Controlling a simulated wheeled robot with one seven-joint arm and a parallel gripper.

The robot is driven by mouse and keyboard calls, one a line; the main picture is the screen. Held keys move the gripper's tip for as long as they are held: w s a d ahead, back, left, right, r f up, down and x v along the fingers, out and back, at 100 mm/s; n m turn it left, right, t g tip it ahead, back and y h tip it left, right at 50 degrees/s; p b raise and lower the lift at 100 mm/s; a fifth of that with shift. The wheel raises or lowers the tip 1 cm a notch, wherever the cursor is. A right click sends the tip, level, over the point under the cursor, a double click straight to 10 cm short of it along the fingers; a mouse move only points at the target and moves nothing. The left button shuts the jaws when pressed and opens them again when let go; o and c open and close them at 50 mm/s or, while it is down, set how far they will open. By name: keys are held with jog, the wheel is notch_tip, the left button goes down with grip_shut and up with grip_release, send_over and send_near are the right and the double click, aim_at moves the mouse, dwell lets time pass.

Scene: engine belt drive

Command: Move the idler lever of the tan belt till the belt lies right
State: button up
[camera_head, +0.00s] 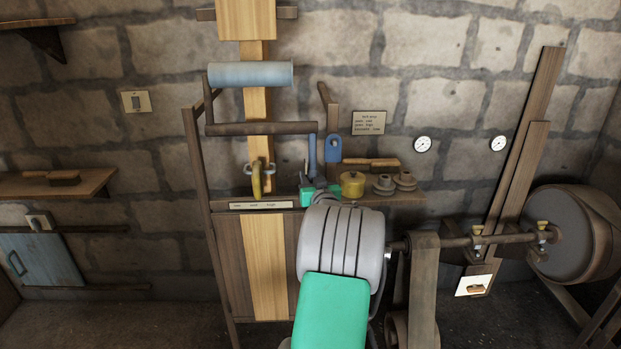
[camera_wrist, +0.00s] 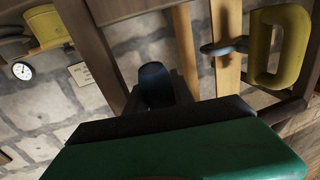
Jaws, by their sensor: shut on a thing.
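The tan belt (camera_head: 258,105) runs upright against the wall, passing behind the blue-grey idler roller (camera_head: 250,74). The roller sits at the top of the brown idler lever (camera_head: 260,129), whose blue handle (camera_head: 313,155) hangs at the right. My gripper (camera_head: 313,188) is at the handle's lower end. In the wrist view the dark blue handle end (camera_wrist: 155,85) stands at my jaws, which are shut on it; the contact is partly hidden. A yellow hook-shaped piece (camera_head: 257,180) hangs in front of the belt above a label plate (camera_head: 262,205), whose words I cannot read clearly.
Another lever with a blue plate (camera_head: 333,149) stands close right of the handle. A shelf (camera_head: 405,197) holds a yellow pot (camera_head: 352,184), grey pulleys (camera_head: 384,185) and a brush (camera_head: 371,163). A dark belt (camera_head: 424,285) and shaft (camera_head: 460,241) lie further right.

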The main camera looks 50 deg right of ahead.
grip_shut()
dwell(0.6)
